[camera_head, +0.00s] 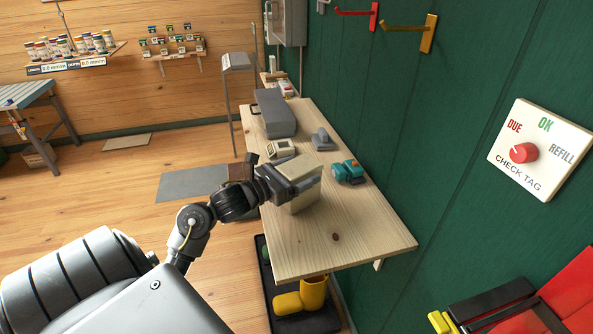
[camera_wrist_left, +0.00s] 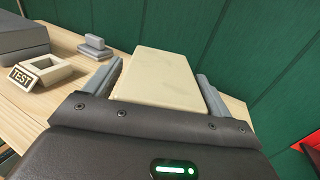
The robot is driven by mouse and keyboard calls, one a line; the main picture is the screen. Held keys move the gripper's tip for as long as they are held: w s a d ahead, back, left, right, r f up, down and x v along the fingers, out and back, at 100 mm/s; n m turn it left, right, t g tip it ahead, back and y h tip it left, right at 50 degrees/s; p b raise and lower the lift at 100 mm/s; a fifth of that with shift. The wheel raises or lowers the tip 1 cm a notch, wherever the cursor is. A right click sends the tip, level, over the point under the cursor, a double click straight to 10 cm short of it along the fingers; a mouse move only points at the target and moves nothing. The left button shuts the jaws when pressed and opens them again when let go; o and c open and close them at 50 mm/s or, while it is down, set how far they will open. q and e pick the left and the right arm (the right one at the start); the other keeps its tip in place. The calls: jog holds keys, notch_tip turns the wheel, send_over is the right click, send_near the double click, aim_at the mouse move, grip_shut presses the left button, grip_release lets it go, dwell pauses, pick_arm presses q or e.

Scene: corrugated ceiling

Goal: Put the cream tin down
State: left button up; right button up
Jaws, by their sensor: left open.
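The cream tin (camera_head: 306,194) stands on the wooden table (camera_head: 345,240) against the green wall. My left gripper (camera_head: 298,176) is open around the tin's upper part. The gripper also shows in the left wrist view (camera_wrist_left: 160,88). The gripper covers part of the tin in the head view. My right gripper is not in view.
A teal device (camera_head: 348,172), a grey block-shaped item (camera_head: 322,140), a cream TEST frame (camera_head: 280,149) and a dark grey case (camera_head: 275,113) are on the table beyond the tin. Yellow boots (camera_head: 302,297) stand in a black tray below. The table's near end is clear.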

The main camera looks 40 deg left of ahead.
pick_arm(q)
jog(key=shift+r, duration=0.15)
jog(key=b+v, duration=0.2)
jog(key=v, duration=1)
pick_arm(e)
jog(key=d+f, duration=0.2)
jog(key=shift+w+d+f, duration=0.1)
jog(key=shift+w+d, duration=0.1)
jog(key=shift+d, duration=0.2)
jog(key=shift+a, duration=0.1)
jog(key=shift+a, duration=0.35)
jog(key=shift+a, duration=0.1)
